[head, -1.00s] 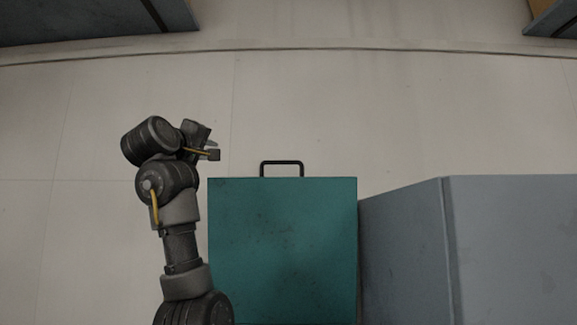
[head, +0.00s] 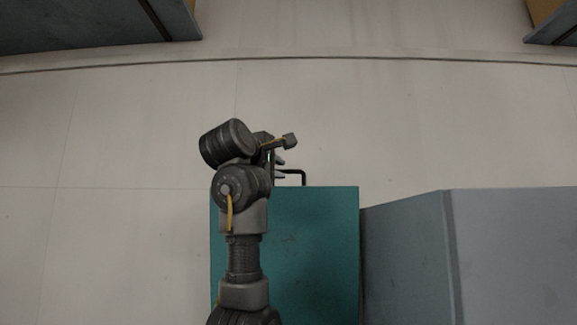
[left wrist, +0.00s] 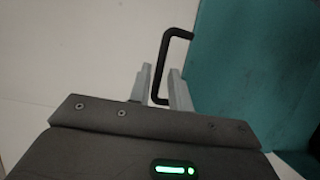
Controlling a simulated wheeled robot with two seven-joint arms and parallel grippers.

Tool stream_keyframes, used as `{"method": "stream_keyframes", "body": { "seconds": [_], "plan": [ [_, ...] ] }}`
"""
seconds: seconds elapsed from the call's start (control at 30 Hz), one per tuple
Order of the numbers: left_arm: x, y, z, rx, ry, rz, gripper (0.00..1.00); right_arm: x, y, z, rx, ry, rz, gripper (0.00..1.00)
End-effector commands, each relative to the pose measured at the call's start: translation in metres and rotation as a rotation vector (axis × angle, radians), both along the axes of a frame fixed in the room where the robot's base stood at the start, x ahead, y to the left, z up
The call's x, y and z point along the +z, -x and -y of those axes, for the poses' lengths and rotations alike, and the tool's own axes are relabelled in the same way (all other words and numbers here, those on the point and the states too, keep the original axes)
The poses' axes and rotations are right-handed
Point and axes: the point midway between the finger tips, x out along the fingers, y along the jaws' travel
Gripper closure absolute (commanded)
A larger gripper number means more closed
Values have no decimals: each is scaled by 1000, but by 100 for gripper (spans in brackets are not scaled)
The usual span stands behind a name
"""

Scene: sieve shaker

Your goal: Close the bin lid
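The teal bin lid (head: 315,250) is a flat panel with a black bar handle (head: 303,177) sticking out past its far edge. My left gripper (head: 281,168) is at the left end of the handle, and my left forearm covers the panel's left part. In the left wrist view the two grey fingers (left wrist: 161,84) are apart. The near end of the handle (left wrist: 159,65) lies between them or just beyond them; contact is not clear. The lid (left wrist: 245,70) fills the right side there. How far the lid stands open cannot be told. My right gripper is not in view.
A grey-blue box-like unit (head: 520,250) stands close to the right of the teal panel. Dark cabinets show at the top left (head: 85,20) and top right (head: 555,25). The pale floor (head: 400,120) beyond the handle is clear.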

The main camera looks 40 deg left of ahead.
Motion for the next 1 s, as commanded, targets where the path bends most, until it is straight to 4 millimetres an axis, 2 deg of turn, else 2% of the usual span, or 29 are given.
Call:
{"method": "stream_keyframes", "body": {
  "seconds": [0.03, 0.1, 0.4, 0.73, 0.9, 1.0],
  "plan": [
    [5, -11, -2, -1, 0, -5, 80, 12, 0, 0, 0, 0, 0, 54],
    [4, -23, -5, -2, 0, -5, 80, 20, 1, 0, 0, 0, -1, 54],
    [1, -55, -14, -1, 0, -2, 80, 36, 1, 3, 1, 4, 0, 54],
    [-1, -58, -15, 0, -1, 0, 80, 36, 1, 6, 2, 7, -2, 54],
    [-1, -58, -15, -1, -1, 0, 100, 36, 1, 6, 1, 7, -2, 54],
    [-1, -58, -15, -1, -1, 0, 100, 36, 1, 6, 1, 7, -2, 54]
  ]
}}
